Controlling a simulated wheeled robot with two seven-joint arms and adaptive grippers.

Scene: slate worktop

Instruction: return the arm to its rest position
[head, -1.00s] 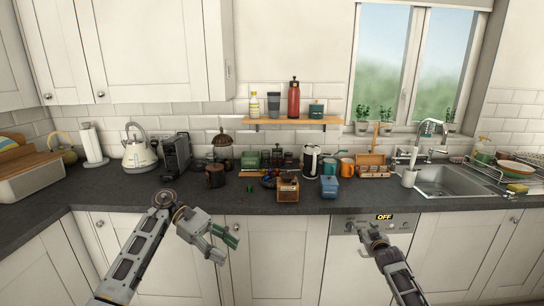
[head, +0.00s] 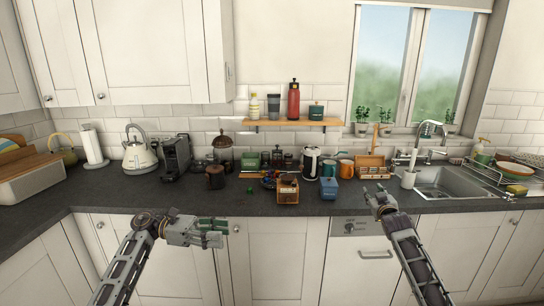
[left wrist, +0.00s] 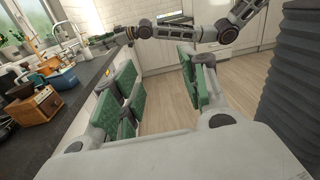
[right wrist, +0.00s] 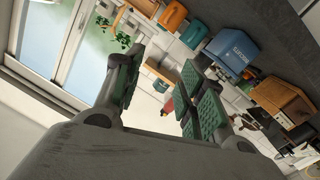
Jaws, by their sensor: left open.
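My left gripper (head: 220,232) is in front of the worktop's front edge, before the white cabinet doors, and nothing is in it. In the left wrist view its green-padded fingers (left wrist: 160,95) stand wide apart with only floor and cabinets between them. My right gripper (head: 376,192) is at the worktop's front edge, right of the blue tin (head: 329,188). In the right wrist view its green-padded fingers (right wrist: 158,95) are spread apart with nothing between them.
The slate worktop (head: 110,210) carries a wooden grinder (head: 288,190), a white kettle (head: 139,153), a black coffee machine (head: 175,158) and mugs. The sink (head: 445,180) is at right. The worktop's left front stretch is clear.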

